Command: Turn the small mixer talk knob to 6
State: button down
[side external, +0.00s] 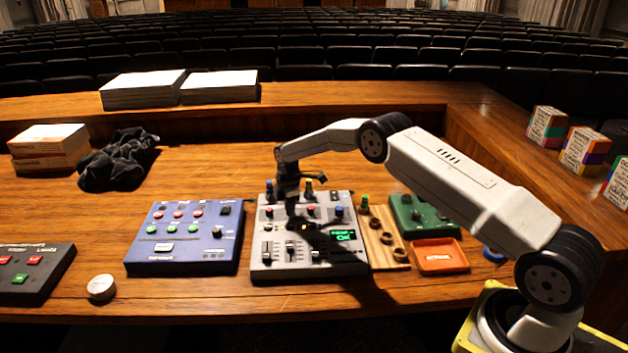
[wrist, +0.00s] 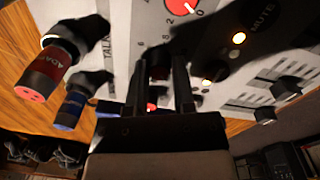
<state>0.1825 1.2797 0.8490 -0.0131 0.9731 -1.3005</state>
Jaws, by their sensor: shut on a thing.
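The small grey mixer (side external: 318,263) stands mid-desk, with knobs, faders and a lit green screen. My gripper (side external: 290,215) reaches straight down onto its knob row. In the wrist view my gripper (wrist: 162,108) is shut on a dark knob (wrist: 157,72), mostly hidden between the fingers. The letters TALK are partly readable left of the fingers, but I cannot tell that they label this knob. A red knob (wrist: 183,6) with a white pointer and a printed scale lies beyond the fingers; it also shows in the side view (side external: 311,211). The held knob's pointer is hidden.
Red-topped (wrist: 45,75) and blue-topped (wrist: 75,100) plugs rise beside the fingers. A blue panel (side external: 185,240) stands left of the mixer. A wooden strip with rings (side external: 383,240), a green box (side external: 425,215) and an orange tray (side external: 440,257) stand close on the right.

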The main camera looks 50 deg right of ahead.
jog(key=m, duration=1.2)
jog(key=shift+w+m, duration=0.1)
jog(key=shift+m, duration=0.2)
jog(key=m, duration=0.3)
jog(key=shift+m+g, duration=0.3)
jog(key=m, duration=0.4)
jog(key=shift+m, duration=0.3)
jog(key=m, duration=0.3)
jog(key=shift+d+m, duration=0.1)
jog(key=shift+m, duration=0.2)
jog(key=m, duration=0.4)
jog(key=shift+m, duration=2.2)
